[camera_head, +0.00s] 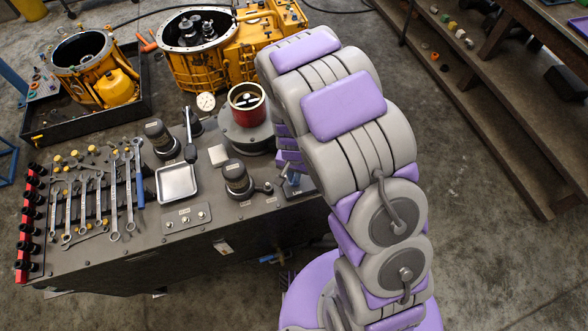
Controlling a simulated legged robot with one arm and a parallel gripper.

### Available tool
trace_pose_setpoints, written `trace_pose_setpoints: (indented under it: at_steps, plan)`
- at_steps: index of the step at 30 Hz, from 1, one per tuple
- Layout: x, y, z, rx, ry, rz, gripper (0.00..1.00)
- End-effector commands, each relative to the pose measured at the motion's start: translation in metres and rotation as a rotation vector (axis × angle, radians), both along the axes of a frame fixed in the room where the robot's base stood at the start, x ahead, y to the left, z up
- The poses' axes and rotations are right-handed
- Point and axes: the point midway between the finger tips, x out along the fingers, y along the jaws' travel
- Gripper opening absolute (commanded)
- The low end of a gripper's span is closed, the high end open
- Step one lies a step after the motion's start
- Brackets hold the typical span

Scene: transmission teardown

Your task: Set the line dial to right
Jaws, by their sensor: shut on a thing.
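The line dial (293,183) sits on the right end of the grey bench top, by a small plate marked "Line". Only a small bluish part of it shows. My gripper (291,167) reaches down over it from the arm, its purple fingers closed on the dial. The arm and fingers hide most of the dial, so I cannot tell which way it points.
A metal tray (177,183) and several wrenches (115,196) lie further left. A yellow gearbox housing (197,66) stands at the back.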

Motion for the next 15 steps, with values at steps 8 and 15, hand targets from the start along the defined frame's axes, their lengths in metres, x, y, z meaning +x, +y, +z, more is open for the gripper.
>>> trace_pose_setpoints:
  at_steps: [8, 15]
  plan:
    - [0.0012, -0.0006, 0.0014, 0.000, -0.004, -0.148, 0.00]
    - [0.0013, -0.0007, 0.0003, 0.000, -0.005, -0.203, 0.00]
